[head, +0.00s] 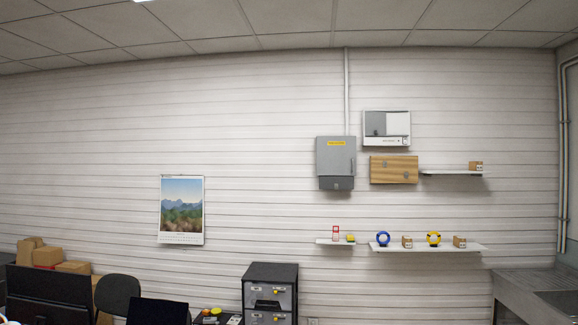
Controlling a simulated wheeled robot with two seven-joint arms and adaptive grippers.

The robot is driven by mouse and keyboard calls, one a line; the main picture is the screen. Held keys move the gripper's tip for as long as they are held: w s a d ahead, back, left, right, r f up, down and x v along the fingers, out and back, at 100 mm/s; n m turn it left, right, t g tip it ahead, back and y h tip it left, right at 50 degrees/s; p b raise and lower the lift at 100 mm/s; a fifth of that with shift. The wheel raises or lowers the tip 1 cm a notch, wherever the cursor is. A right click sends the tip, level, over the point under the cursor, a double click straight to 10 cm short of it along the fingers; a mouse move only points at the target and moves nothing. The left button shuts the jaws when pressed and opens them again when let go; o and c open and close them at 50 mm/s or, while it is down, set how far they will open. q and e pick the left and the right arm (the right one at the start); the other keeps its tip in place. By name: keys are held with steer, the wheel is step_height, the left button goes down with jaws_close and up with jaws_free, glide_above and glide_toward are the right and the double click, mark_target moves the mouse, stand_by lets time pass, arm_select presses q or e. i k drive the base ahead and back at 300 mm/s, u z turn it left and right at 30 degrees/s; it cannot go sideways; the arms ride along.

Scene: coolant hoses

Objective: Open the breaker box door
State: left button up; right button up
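A grey box (336,165) with a yellow label near its top hangs on the far wall, right of the middle in the head view. It looks like the breaker box. A conduit runs from its top up to the ceiling. Its front looks closed, and a darker band crosses its lower part. A latch or handle is too small to make out. Neither of my grippers shows in the head view, so their state and distance to the box are not visible.
A white wall unit (387,128) and a wooden panel (394,169) hang right of the grey box. Shelves (425,248) with small items are below. A drawer cabinet (270,290), chair (117,294) and cardboard boxes (73,267) stand along the bottom. A counter (520,285) is at right.

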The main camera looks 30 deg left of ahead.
mark_target(336, 155)
steer(key=u, duration=0.85)
steer(key=i, duration=5.15)
steer(key=u, duration=1.1)
steer(key=i, duration=0.7)
steer(key=z, duration=2.35)
